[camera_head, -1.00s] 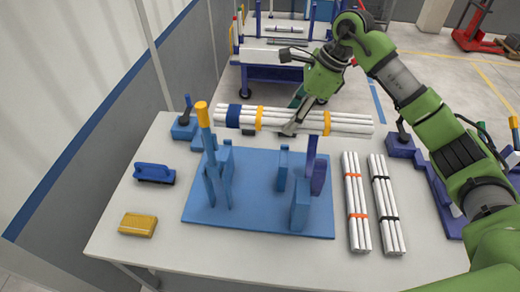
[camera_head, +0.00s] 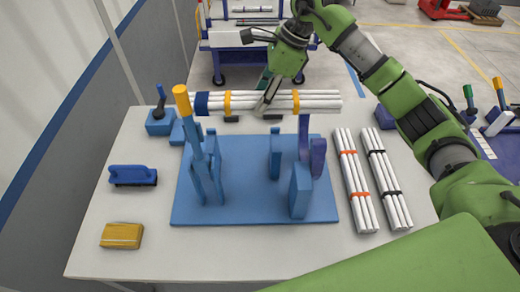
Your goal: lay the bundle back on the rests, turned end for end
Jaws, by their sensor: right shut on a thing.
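The bundle (camera_head: 245,102) is several long white pipes held by orange bands, with a blue band (camera_head: 202,103) near its left end. My right gripper (camera_head: 265,104) is shut on it near its middle and holds it level, behind the uprights of the blue rest board (camera_head: 240,210) in the picture. The board carries a left pair of blue uprights (camera_head: 205,175), one with a tall yellow-tipped post (camera_head: 182,100), and right uprights in blue (camera_head: 301,192) and purple (camera_head: 318,158). The post partly covers the bundle's left end. My left gripper is out of view.
Two smaller white bundles, one with orange bands (camera_head: 355,180) and one with black bands (camera_head: 388,180), lie right of the board. A blue brush (camera_head: 132,175) and a yellow block (camera_head: 122,235) lie left. A blue stand (camera_head: 160,122) is at the back left.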

